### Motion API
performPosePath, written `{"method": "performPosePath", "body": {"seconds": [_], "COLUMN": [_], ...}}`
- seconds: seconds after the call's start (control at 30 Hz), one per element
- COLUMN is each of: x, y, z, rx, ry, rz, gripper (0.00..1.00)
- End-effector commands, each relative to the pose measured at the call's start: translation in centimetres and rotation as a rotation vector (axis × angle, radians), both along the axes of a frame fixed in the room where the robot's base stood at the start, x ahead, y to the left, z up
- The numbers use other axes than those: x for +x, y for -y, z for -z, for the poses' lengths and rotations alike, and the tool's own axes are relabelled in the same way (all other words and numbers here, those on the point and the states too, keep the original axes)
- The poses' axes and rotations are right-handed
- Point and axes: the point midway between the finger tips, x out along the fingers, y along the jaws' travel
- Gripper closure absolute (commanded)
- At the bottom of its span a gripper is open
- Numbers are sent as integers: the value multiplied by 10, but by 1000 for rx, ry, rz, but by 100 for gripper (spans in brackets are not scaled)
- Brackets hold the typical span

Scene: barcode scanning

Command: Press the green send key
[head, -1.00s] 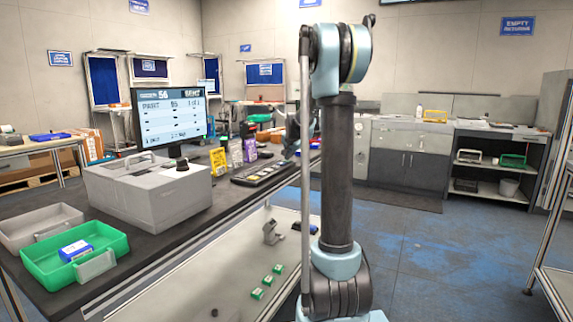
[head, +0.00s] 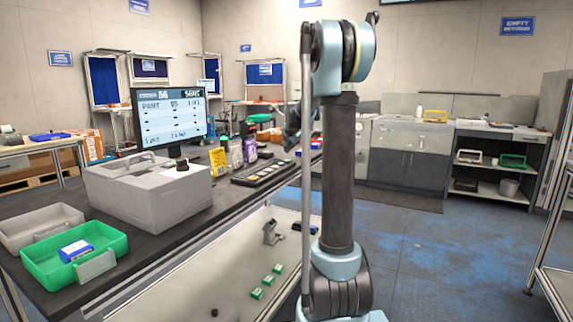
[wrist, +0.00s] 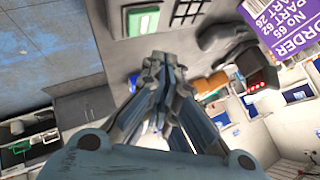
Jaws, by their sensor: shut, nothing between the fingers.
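The key panel (head: 262,172) lies on the bench, right of the monitor, with a row of keys along it. In the wrist view, a green square in a pale frame (wrist: 142,20) at the top appears to be the green send key. My gripper (wrist: 163,62) is shut and empty, with its fingertips below that square in the picture; they look apart from it, though depth is hard to judge. In the head view, my gripper (head: 291,124) is small, above the panel's far end and partly hidden by my arm. The green key is not clear there.
The monitor (head: 170,115) and a grey box-shaped machine (head: 150,190) stand left of the panel. Upright yellow (head: 218,160) and purple (head: 250,150) cards stand just behind it. A green tray (head: 110,245) holds a blue-and-white box. The purple card (wrist: 290,35) is close in the wrist view.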

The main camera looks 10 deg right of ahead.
Motion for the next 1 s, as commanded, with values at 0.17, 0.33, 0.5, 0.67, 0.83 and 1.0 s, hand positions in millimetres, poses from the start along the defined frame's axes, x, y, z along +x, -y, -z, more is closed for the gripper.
{"method": "performPosePath", "body": {"seconds": [0.17,0.33,0.5,0.67,0.83,1.0], "x": [0,0,0,0,0,0], "y": [0,0,0,0,0,0], "z": [-15,-26,-29,-29,-29,-29], "rx": [0,0,0,0,0,0], "ry": [0,0,0,0,0,0], "rz": [0,0,0,0,0,0], "gripper": [100,100,100,100,100,100]}}
